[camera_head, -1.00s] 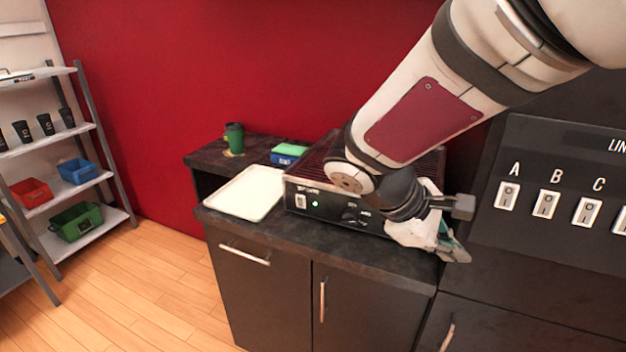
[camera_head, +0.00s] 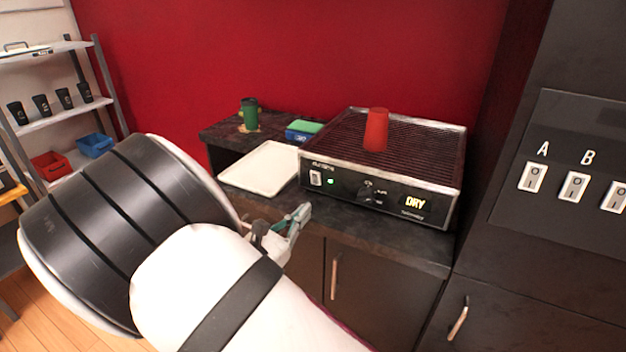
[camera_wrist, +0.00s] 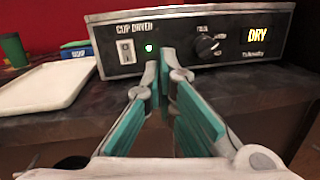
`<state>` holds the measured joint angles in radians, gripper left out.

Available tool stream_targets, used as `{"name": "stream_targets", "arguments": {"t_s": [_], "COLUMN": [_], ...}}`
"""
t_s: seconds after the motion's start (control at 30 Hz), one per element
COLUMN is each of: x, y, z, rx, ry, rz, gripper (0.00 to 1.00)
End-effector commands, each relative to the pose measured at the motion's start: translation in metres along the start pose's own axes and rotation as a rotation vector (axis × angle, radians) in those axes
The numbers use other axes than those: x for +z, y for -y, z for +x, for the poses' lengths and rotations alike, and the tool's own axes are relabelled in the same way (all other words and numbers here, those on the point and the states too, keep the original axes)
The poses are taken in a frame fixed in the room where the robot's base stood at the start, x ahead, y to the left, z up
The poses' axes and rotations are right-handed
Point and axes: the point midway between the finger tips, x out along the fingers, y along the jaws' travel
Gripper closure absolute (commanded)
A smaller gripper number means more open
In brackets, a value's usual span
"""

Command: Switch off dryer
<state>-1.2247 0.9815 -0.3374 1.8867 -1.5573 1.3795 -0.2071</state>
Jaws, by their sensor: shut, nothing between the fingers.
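The dryer (camera_head: 400,213) is a dark box with a ribbed top on the counter. Its front has a white rocker switch (camera_head: 316,178) at the left, a lit green light (camera_head: 331,182), a dark knob (camera_head: 369,190) and a lit "DRY" display (camera_head: 415,201). My gripper (camera_head: 301,214) is shut and empty in front of the dryer's left part, below the panel. In the wrist view its fingertips (camera_wrist: 168,60) show just right of the green light (camera_wrist: 149,48), with the switch (camera_wrist: 126,51) to their left.
A white tray (camera_head: 262,172) lies left of the dryer. A green cup (camera_head: 249,114) and a blue-green sponge box (camera_head: 304,130) stand behind it. A panel with lettered switches (camera_head: 575,187) is at the right. Shelves stand at the far left.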

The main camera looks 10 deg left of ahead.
Motion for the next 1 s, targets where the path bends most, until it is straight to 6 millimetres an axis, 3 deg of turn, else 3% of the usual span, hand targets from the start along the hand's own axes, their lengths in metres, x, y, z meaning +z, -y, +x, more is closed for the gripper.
{"name": "stream_targets", "arguments": {"t_s": [0.2,0.63,0.77,1.0], "x": [-0.019,-0.021,-0.020,-0.017], "y": [-0.029,-0.033,-0.033,-0.038], "z": [-0.025,-0.027,-0.018,0.023], "rx": [0.126,0.141,0.138,0.136], "ry": [0.054,0.060,0.060,0.060], "rz": [-0.063,-0.070,-0.069,-0.069], "gripper": [1.00,1.00,1.00,1.00]}}
